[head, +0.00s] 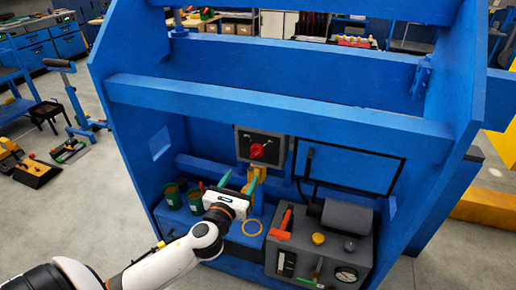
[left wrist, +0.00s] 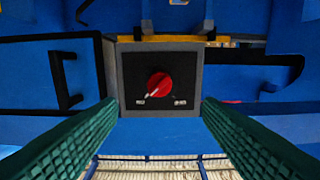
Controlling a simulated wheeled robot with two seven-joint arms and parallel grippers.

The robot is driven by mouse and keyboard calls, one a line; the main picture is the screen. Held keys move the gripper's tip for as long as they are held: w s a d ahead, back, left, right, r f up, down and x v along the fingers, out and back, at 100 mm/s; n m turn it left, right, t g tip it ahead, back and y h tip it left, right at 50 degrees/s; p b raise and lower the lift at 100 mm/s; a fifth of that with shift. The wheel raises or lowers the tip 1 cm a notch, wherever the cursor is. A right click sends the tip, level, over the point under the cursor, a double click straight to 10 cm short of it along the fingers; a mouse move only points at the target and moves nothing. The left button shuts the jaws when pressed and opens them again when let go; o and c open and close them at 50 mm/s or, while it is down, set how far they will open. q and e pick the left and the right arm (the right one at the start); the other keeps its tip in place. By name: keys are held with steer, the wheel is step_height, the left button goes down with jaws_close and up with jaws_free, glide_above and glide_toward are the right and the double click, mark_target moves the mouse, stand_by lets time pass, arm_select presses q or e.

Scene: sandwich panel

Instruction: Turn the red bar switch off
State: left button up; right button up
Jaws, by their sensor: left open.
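The red bar switch (head: 257,152) is a round red knob on a black plate in a grey box (head: 242,146) on the blue panel. In the left wrist view the red knob (left wrist: 159,85) sits near the middle, with a light pointer mark toward the lower-left label. A second label (left wrist: 180,103) is at lower right; the lettering is too small to read. My left gripper (head: 238,182) is open, its green fingers below and in front of the switch, apart from it. In the left wrist view the fingers stand either side of the knob, with nothing between them. My right gripper is not in view.
A blue frame with a crossbeam (head: 270,107) spans above the switch. A black-outlined panel with a handle (head: 309,162) is to its right.

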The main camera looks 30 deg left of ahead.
mark_target(255, 156)
arm_select(q)
steer(key=x, duration=1.1)
steer(key=shift+w+p, duration=0.2)
steer(key=shift+p, duration=0.15)
steer(key=c, duration=1)
steer(key=shift+o, duration=0.2)
